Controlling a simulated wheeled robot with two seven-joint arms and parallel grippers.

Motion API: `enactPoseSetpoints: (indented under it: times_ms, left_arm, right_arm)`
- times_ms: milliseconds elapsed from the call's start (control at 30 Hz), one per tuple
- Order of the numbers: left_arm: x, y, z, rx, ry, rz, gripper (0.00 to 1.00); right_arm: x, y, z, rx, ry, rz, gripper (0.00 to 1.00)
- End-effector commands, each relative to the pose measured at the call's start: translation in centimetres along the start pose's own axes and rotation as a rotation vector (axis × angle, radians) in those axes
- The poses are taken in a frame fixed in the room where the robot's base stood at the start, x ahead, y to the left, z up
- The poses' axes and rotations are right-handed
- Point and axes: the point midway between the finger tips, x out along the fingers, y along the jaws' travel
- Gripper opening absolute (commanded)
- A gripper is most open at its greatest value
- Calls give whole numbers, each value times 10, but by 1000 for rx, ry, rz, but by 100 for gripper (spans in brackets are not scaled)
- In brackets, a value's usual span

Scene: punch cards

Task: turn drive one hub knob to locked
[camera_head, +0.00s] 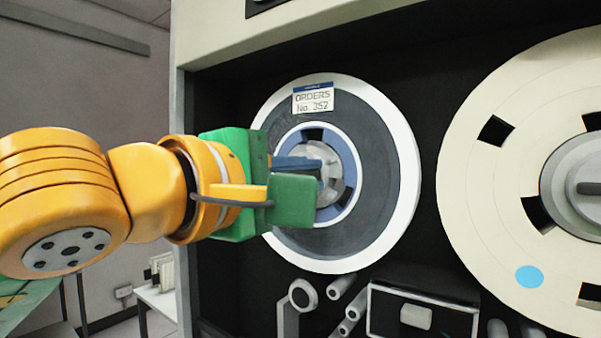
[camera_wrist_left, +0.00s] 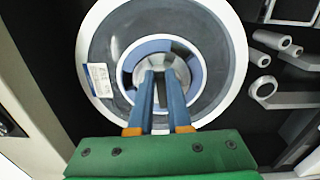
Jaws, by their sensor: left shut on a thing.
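The drive's hub knob (camera_head: 329,182) is a grey metal disc at the centre of the left reel (camera_head: 375,135), which has a white rim, dark tape and a label reading "ORDERS No. 352". The hub also shows in the left wrist view (camera_wrist_left: 158,62). My left gripper (camera_head: 318,168) reaches in from the left, its blue fingers at the hub. In the left wrist view its fingertips (camera_wrist_left: 162,76) are on either side of the knob's grip, shut on it. The fingers and green gripper body hide much of the grip, so its exact angle is unclear. My right gripper is out of view.
A larger cream reel (camera_head: 470,150) with its own grey hub knob (camera_head: 585,188) is to the right. Below the left reel are rollers (camera_head: 303,295) and a boxed tape head (camera_head: 415,315). A white table (camera_head: 160,300) stands at lower left.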

Motion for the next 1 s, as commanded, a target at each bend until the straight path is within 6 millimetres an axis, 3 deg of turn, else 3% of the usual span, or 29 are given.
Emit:
enactPoseSetpoints:
  times_ms: [800,833,900,1000]
  left_arm:
    - [0,-2,0,102,1,2,0]
    - [0,-2,0,102,1,2,24]
    - [0,-2,0,102,1,2,43]
    - [0,-2,0,101,1,1,46]
  right_arm:
    - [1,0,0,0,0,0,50]
    - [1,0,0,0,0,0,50]
    - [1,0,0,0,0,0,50]
    - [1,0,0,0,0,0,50]
